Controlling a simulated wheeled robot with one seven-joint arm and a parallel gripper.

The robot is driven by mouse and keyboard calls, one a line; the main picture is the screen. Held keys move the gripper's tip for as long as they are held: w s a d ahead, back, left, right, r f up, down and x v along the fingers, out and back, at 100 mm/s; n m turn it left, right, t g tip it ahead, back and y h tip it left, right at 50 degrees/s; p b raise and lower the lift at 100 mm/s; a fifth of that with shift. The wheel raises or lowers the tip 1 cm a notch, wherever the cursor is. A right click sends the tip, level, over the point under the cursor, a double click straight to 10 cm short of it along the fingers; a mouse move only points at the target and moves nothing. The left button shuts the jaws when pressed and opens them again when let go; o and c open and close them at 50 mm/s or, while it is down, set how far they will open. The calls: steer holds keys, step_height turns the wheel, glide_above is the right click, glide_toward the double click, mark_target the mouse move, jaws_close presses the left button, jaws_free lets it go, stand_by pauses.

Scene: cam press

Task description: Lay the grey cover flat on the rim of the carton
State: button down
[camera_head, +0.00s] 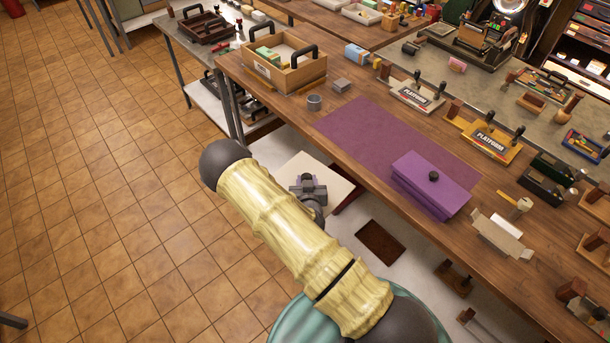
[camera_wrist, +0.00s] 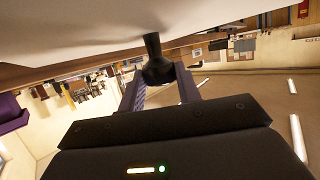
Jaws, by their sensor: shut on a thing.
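The pale grey cover (camera_head: 335,178) is a flat plate, held in front of the bench's near edge in the head view. My gripper (camera_head: 308,184) is beside it, partly hiding it. In the wrist view the cover (camera_wrist: 60,28) fills the top left, tilted in the picture. My gripper (camera_wrist: 160,78) is shut on the cover's black knob (camera_wrist: 154,58). A pale, low box-like piece with flap-like sides (camera_head: 499,237) lies on the bench at the right; I cannot tell whether it is the carton. The cover is clear of it.
A wooden crate (camera_head: 286,76) and a grey cup (camera_head: 314,102) stand left of the mat. A lower shelf shows under the bench.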

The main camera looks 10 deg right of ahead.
steer(key=shift+s+f, duration=0.25)
steer(key=shift+s, duration=0.1)
steer(key=shift+s+d, duration=0.15)
steer(key=shift+d, duration=0.05)
steer(key=shift+w+d+f+n+y, duration=0.3)
steer(key=shift+d+f+y, duration=0.1)
steer(key=shift+d+f, duration=0.25)
steer(key=shift+s+d+f+n+y, duration=0.25)
steer(key=shift+d+f+n+y, duration=0.15)
steer(key=shift+d+f+y, duration=0.3)
steer(key=shift+a+f, duration=0.15)
steer(key=shift+f, duration=0.05)
